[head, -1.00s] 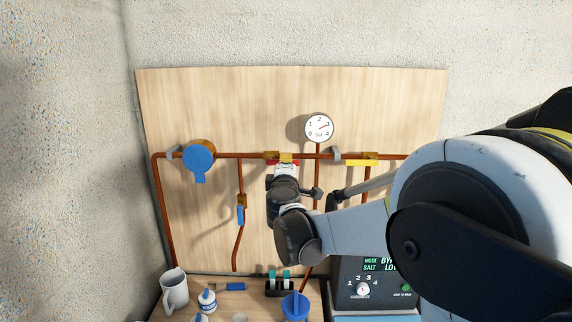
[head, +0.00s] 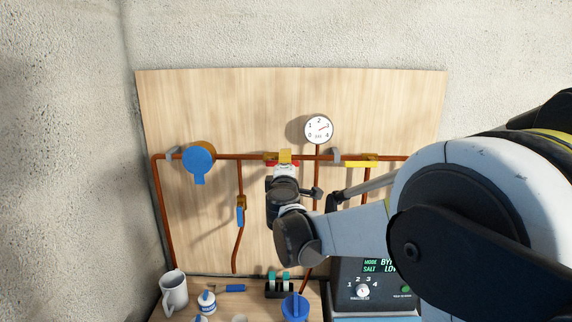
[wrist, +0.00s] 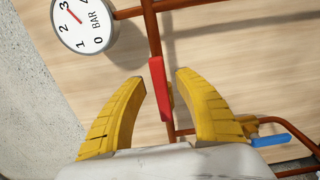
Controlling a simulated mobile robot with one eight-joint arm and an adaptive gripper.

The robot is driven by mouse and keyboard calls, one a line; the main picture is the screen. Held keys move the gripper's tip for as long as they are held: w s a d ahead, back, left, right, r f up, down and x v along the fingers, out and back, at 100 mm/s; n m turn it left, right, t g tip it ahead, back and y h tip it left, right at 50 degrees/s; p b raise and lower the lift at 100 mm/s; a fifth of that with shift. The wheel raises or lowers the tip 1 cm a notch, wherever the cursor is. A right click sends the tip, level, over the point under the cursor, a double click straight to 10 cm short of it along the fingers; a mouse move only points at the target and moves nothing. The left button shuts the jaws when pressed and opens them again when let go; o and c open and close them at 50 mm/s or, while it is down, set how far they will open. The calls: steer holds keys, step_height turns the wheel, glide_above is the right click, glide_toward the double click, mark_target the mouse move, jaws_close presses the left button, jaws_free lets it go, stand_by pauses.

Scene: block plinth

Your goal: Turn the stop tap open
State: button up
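A red lever handle (wrist: 157,88) lies along the copper pipe in the wrist view; I take it for the stop tap's. In the head view the red handle (head: 270,163) shows only in part, behind my gripper, with a brass body beside it. My gripper (wrist: 161,85) is open, its two yellow fingers on either side of the red handle. A gap shows between the handle and each finger; I cannot tell how deep the handle sits between them. My gripper also shows in the head view (head: 286,156), at the horizontal pipe.
A pressure gauge (head: 319,129) stands above the pipe, right of my gripper. A blue round fitting (head: 199,159) is at the left, a blue lever (head: 240,217) lower left, a yellow lever (head: 358,164) at the right. A mug (head: 173,292) stands below.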

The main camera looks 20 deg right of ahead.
steer(key=v, duration=1.2)
steer(key=s+d+f+m+g+b, duration=0.3)
steer(key=s+d+f+m, duration=0.15)
steer(key=s+f, duration=0.3)
steer(key=s+d+f+m+g+b, duration=0.3)
steer(key=s+f+m+g, duration=0.15)
steer(key=s+f, duration=0.3)
steer(key=s+a+f+m+g+y+b, duration=0.2)
steer(key=s+a+f+m+y, duration=0.3)
steer(key=s+a+f, duration=0.3)
steer(key=s+f+b, duration=0.1)
steer(key=s+f, duration=0.2)
steer(key=s, duration=0.3)
steer(key=shift+m+g+y+b, duration=0.3)
steer(key=shift+g+b, duration=0.05)
steer(key=shift+b, duration=0.05)
steer(key=shift+a, duration=0.1)
